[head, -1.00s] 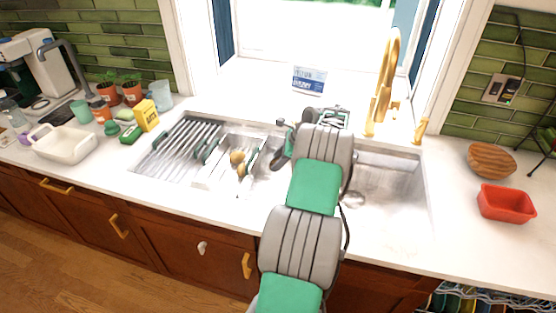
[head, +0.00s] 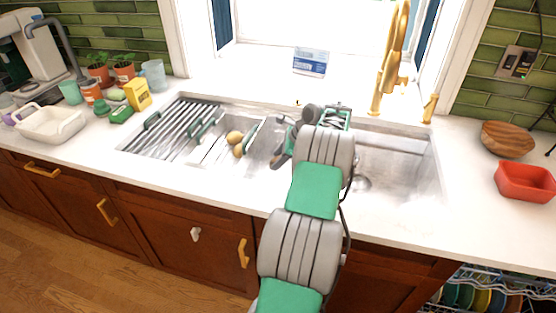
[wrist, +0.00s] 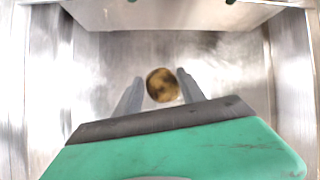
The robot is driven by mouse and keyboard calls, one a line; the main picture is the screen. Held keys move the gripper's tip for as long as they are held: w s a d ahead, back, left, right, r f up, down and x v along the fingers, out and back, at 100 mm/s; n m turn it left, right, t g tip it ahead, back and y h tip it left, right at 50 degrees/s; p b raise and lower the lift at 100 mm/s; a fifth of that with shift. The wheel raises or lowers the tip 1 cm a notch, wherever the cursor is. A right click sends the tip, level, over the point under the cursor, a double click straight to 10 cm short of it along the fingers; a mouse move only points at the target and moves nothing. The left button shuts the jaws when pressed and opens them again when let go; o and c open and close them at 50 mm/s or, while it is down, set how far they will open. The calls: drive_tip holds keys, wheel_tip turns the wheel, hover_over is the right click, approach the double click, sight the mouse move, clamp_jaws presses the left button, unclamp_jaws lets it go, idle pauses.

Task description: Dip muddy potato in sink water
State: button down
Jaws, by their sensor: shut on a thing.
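A brown potato (wrist: 162,86) with dark muddy patches sits between the two grey fingers of my gripper (wrist: 160,79) in the wrist view. My gripper is shut on it, with bare metal sink (wrist: 225,65) behind it. In the head view my arm hides the potato and most of my gripper, which is over the sink (head: 405,180). I cannot make out a water surface or tell whether the potato touches water. More potatoes (head: 235,138) lie in a pale tray (head: 207,154) in the sink's left part.
A ribbed drying rack (head: 170,125) covers the sink's left end. A gold faucet (head: 391,65) rises behind the right basin. A red container (head: 525,181) and wooden bowl (head: 507,138) stand on the right counter. A white dish (head: 52,124) and a yellow box (head: 137,94) stand at left.

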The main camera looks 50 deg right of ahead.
drive_tip(key=shift+f+b, duration=4.55)
drive_tip(key=shift+b, duration=1.1)
wheel_tip(320, 180, up, 17)
drive_tip(key=p, duration=2.1)
drive_tip(key=shift+f+p, duration=0.1)
drive_tip(key=shift+p, duration=0.25)
wheel_tip(320, 180, up, 8)
drive_tip(key=p, duration=0.7)
